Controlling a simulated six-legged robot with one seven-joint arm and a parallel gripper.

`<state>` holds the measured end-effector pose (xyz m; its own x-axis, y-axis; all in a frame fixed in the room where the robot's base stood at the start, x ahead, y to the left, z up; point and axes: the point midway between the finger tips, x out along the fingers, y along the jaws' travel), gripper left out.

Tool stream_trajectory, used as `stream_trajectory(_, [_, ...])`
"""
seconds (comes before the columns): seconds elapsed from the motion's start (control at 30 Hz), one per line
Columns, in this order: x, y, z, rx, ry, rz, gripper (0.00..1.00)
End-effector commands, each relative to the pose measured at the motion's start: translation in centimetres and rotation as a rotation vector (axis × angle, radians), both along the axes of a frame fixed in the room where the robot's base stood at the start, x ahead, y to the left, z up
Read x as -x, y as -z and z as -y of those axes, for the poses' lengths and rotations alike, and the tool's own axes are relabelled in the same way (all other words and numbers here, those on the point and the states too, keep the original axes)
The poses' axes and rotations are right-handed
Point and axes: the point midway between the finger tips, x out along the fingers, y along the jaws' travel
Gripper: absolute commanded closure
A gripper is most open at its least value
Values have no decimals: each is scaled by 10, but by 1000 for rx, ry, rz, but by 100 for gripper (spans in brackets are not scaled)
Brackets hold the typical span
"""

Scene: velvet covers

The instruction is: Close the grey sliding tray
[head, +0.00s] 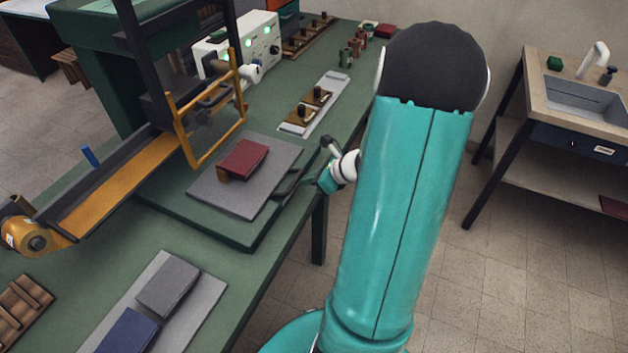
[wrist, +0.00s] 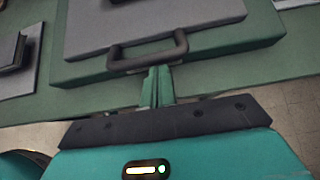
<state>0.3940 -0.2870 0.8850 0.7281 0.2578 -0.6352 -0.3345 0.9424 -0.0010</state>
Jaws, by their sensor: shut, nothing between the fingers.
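The grey sliding tray (head: 232,199) lies flat on a dark green base on the bench, with a dark red block (head: 244,158) on it. The tray's grey surface also fills the top of the wrist view (wrist: 160,18). A dark bar handle (wrist: 148,55) stands at its near edge. My gripper (wrist: 158,72) is shut and empty, its fingertips right by the handle's near side. I cannot tell whether they touch it. In the head view my gripper (head: 320,183) is at the tray's right edge, partly hidden by my arm.
An orange frame (head: 210,110) stands just behind the tray. A light plate with a grey block (head: 167,287) and a blue block (head: 127,332) lies nearer on the bench. A white box with green lights (head: 240,45) stands farther back. Open floor lies right of the bench.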

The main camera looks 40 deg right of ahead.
Motion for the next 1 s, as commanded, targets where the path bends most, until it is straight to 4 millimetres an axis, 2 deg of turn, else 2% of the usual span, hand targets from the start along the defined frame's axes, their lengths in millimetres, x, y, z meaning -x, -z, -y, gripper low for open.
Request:
stream_trajectory(0.17, [-31,0,-13,-1,-8,3,100])
stream_trajectory(0.5, [-111,0,-42,-2,-8,2,100])
stream_trajectory(0.7, [-153,0,-57,-2,-6,3,100])
stream_trajectory(0.83, [-172,0,-63,-2,-6,3,100])
stream_trajectory(1.0, [-187,0,-68,-1,-4,2,100])
